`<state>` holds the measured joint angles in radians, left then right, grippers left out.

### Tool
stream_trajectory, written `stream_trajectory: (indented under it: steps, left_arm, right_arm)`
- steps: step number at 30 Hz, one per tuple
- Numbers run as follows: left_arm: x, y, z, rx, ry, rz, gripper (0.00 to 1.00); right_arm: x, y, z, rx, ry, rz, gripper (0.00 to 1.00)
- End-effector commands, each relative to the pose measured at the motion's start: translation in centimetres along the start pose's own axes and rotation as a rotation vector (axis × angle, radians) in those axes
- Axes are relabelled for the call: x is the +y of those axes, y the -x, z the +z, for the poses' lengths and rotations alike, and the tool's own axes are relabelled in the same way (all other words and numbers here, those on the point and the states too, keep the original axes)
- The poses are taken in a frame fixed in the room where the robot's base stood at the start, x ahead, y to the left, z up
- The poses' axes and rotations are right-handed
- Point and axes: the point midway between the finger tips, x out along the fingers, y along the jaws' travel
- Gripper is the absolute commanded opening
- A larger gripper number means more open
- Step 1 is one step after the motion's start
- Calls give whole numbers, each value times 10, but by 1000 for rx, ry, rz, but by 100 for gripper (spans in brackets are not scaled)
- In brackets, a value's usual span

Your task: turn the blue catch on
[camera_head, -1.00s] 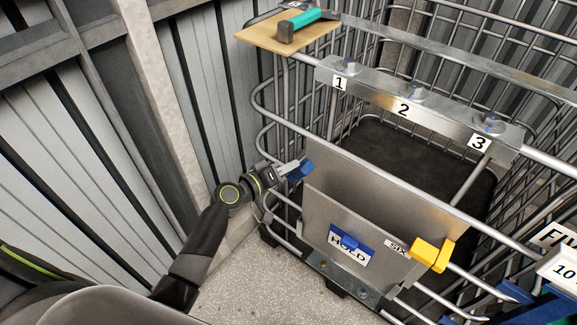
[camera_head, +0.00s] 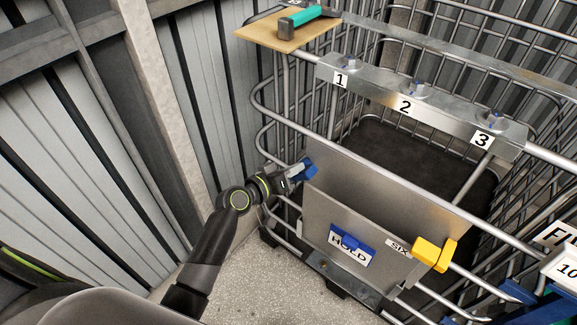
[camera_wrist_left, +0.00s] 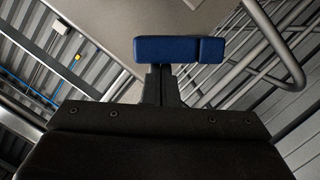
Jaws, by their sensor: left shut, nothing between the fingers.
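A blue catch (camera_head: 310,167) sits at the upper left edge of a grey metal panel on the wire cage. My left gripper (camera_head: 296,174) is beside the catch, on its left, with its fingers shut and empty. In the left wrist view the catch (camera_wrist_left: 178,48) is a blue block just beyond the shut fingertips (camera_wrist_left: 161,84). I cannot tell whether the fingertips touch it. My right gripper is not in view.
Lower on the panel are a HOLD plate (camera_head: 345,258) with a blue piece (camera_head: 351,242) and a yellow block (camera_head: 434,254). Above runs a numbered metal bar (camera_head: 385,98). A green-handled tool (camera_head: 301,19) lies on a wooden board (camera_head: 270,35). A corrugated wall stands left.

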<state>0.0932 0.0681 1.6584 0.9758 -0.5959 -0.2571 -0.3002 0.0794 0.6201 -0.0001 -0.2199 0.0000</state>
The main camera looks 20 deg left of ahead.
Motion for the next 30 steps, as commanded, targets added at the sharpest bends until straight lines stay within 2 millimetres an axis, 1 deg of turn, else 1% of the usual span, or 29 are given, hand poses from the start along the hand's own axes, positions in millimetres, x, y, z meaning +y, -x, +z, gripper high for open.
stream_trajectory:
  steps: [1,6,18,30]
  left_arm:
    - [1,-1,5,-1,-37,-9,0]
    - [5,-3,13,0,-192,-49,0]
    - [8,-7,29,-2,-500,-126,0]
    - [6,-8,33,-2,-514,-129,0]
  right_arm:
    - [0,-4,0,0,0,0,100]
    - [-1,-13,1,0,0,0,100]
    - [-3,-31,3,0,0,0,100]
    - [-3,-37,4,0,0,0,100]
